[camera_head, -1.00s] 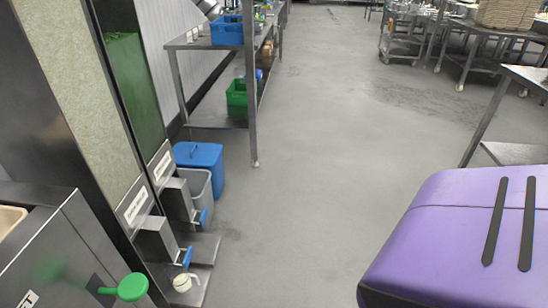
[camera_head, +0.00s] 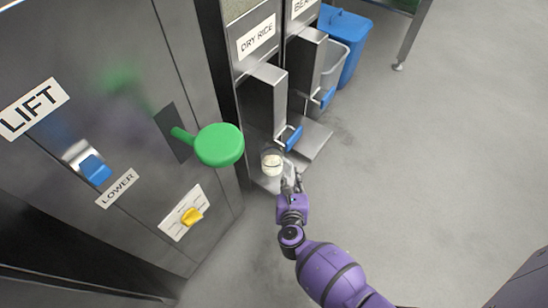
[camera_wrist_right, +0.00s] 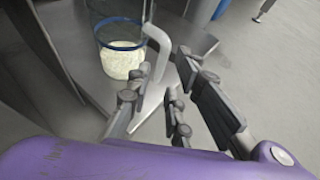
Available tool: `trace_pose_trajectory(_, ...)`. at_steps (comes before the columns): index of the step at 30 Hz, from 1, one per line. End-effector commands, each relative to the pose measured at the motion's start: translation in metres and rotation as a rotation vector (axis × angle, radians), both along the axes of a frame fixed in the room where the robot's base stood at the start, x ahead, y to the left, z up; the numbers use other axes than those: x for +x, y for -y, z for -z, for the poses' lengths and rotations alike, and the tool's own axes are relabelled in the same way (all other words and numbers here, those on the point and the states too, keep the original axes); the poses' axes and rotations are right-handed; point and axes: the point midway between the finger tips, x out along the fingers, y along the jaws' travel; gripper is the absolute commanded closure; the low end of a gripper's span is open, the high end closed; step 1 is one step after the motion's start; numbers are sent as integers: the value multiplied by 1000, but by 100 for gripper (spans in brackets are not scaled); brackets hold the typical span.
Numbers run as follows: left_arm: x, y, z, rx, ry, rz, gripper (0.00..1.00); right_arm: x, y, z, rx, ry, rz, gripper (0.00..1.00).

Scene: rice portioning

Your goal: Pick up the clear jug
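The clear jug (camera_head: 271,163) stands upright on the steel shelf below the DRY RICE dispenser, with pale rice in it. In the right wrist view the jug (camera_wrist_right: 121,60) shows a dark blue band, white rice and a white handle (camera_wrist_right: 157,75) on its right side. My right gripper (camera_head: 290,181) is beside the jug, on its handle side. In the right wrist view my right gripper (camera_wrist_right: 160,78) has its fingers spread, with the handle between them. Contact with the handle cannot be made out. My left gripper is not in view.
The dispenser with its blue lever (camera_head: 293,138) rises just behind the jug. A steel cabinet with a green knob (camera_head: 219,145), blue switch (camera_head: 95,170) and yellow knob (camera_head: 191,217) stands at left. A blue bin (camera_head: 345,40) is farther back. Floor at right is clear.

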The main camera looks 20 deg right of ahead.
Motion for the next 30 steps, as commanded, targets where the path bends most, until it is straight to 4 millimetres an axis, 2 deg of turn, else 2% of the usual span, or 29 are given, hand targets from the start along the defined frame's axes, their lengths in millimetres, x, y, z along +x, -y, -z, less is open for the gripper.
trace_pose_trajectory(3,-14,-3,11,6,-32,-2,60,13,4,7,-3,0,-2,80)
trace_pose_trajectory(7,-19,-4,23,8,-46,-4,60,27,11,18,-6,1,-3,80)
trace_pose_trajectory(13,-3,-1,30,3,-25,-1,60,49,18,30,-4,1,-4,80)
trace_pose_trajectory(17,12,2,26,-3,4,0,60,52,19,30,-3,0,-3,80)
trace_pose_trajectory(22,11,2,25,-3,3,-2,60,52,19,30,-3,0,-2,80)
trace_pose_trajectory(27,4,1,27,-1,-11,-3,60,52,19,30,-3,0,-2,100)
trace_pose_trajectory(30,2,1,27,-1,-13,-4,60,52,19,30,-3,0,-2,100)
